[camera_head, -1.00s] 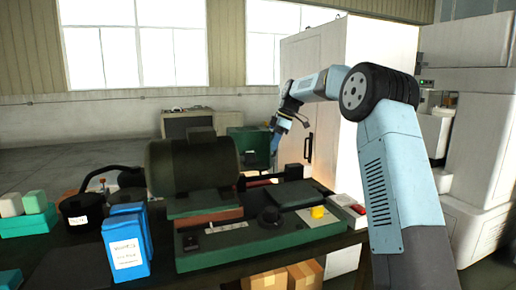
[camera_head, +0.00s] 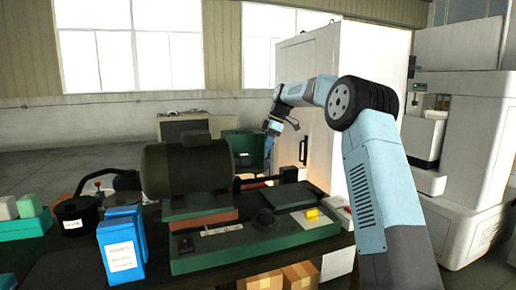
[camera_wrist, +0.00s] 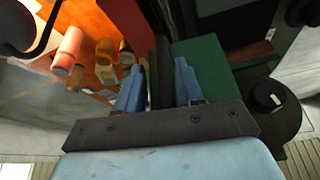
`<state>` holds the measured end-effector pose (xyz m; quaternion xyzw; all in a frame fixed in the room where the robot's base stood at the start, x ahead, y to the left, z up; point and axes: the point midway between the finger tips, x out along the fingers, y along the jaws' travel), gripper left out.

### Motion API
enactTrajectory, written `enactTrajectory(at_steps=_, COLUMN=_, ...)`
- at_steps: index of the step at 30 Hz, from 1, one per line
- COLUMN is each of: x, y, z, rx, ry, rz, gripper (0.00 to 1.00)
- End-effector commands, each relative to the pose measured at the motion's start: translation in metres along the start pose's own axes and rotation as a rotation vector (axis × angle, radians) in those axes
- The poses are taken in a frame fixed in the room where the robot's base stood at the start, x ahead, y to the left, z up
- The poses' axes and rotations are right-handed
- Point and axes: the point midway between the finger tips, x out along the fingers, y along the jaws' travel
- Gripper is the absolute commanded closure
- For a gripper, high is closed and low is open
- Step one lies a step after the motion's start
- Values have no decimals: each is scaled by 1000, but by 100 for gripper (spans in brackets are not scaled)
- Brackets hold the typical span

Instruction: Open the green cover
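The green cover (camera_head: 243,146) is an upright dark green panel behind the motor, near the middle of the head view. In the wrist view its flat green face (camera_wrist: 203,66) lies just right of my fingers. My gripper (camera_head: 267,150) is at its right edge in the head view, the fingertips partly hidden. In the wrist view my two blue fingers (camera_wrist: 160,72) stand apart, one on each side of a dark upright bar (camera_wrist: 161,48) beside the green face. I cannot tell whether they press on the bar.
A dark green motor (camera_head: 187,168) and a green-based machine (camera_head: 258,240) fill the bench in front. Blue boxes (camera_head: 121,249) stand left of it. A tall white cabinet (camera_head: 340,80) is right of my gripper. Orange and pink containers (camera_wrist: 70,46) show in the wrist view.

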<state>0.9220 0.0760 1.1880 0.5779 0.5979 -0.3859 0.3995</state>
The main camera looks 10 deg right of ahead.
Motion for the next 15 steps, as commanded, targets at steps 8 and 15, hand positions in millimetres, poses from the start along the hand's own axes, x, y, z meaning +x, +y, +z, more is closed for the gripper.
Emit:
enactTrajectory(at_steps=8, x=-3, y=0, z=-2, rx=-2, ry=3, rz=0, gripper=60)
enactTrajectory(at_steps=15, x=-36, y=0, z=-1, rx=-1, ry=2, rz=3, gripper=60)
